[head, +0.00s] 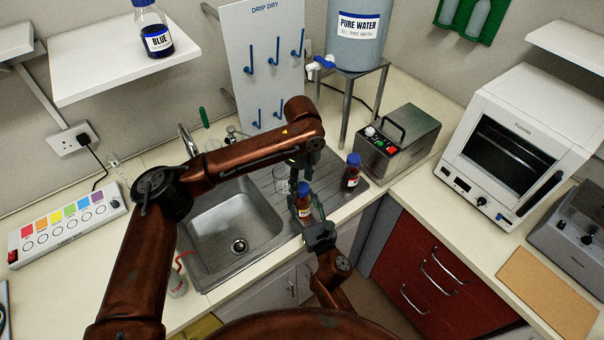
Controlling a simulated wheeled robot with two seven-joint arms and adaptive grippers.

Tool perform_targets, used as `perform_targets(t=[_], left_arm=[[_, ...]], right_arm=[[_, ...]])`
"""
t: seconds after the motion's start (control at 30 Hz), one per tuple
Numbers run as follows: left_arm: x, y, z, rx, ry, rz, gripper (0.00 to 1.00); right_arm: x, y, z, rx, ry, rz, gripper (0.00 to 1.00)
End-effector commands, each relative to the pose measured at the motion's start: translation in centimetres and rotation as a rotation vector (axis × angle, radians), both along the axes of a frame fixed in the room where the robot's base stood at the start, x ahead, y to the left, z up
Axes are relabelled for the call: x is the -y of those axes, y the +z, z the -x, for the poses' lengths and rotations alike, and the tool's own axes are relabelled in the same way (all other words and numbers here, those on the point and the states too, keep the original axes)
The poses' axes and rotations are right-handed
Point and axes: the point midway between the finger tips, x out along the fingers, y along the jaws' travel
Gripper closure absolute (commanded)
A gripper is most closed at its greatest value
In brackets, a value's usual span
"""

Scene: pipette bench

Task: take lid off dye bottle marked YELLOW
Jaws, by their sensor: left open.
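A small bottle of orange-brown liquid (303,204) with a blue lid (304,187) is at the front edge of the sink's drainer. Its label is too small to read surely. My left gripper (300,174) points down just above and beside the lid, open, with the lid in place on the bottle. My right gripper (318,230) comes up from below and is right at the bottle's lower part. Whether its fingers are closed on the bottle is not clear. A second blue-capped bottle, dark red (351,172), stands to the right.
A glass beaker (282,180) is on the drainer, left of my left gripper. The steel sink (222,240) is empty. A grey metal box (398,145) with a handle stands at right. A bottle marked BLUE (152,30) is on the wall shelf. A cup with a straw (178,282) stands front left.

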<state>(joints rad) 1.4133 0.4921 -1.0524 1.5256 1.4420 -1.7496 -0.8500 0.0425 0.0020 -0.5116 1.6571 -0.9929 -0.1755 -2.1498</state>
Motion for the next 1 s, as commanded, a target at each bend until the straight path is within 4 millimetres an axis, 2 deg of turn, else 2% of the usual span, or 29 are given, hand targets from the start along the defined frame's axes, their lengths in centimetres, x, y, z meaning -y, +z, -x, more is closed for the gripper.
perform_targets(t=[0.2,0.47,1.0], left_arm=[[0.0,-1.6,0.0,0.000,0.000,0.000,0.53],[0.0,-1.7,0.0,0.000,0.000,0.000,0.53],[0.0,-1.7,0.0,0.000,0.001,0.000,0.89]], right_arm=[[0.0,-0.1,0.0,-0.001,-0.001,0.000,1.00],[0.0,-0.1,0.0,-0.001,-0.001,0.000,1.00],[0.0,-0.1,0.0,-0.001,-0.001,0.000,1.00]])
